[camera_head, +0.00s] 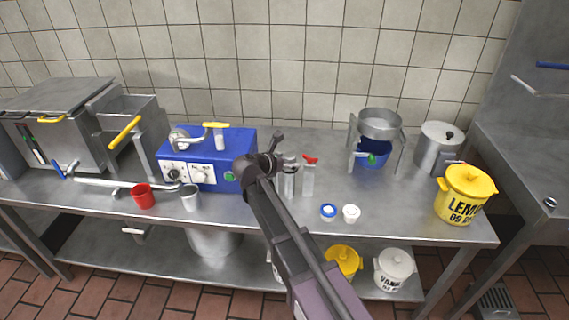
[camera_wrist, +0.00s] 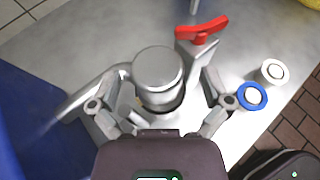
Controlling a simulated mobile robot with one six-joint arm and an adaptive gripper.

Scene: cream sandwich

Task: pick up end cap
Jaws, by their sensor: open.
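My gripper (camera_wrist: 163,98) is open in the wrist view, with one finger on each side of a silver round-topped cylinder (camera_wrist: 158,66). The fingers look apart from it. This cylinder may be the end cap, but I cannot tell for sure. In the head view my gripper (camera_head: 264,165) is above the table, in front of the right end of the blue machine (camera_head: 222,152). Metal cylinders (camera_head: 290,176) show just right of it, partly hidden. A blue-and-white round piece (camera_head: 328,211) and a white round piece (camera_head: 351,213) lie farther right.
A red-handled part (camera_head: 309,175) stands close to my gripper's right. A red cup (camera_head: 143,196) and a metal cup (camera_head: 190,198) stand at the left. A pot stand (camera_head: 376,130) and a yellow lemon bucket (camera_head: 465,193) stand at the right. The table's front edge is near.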

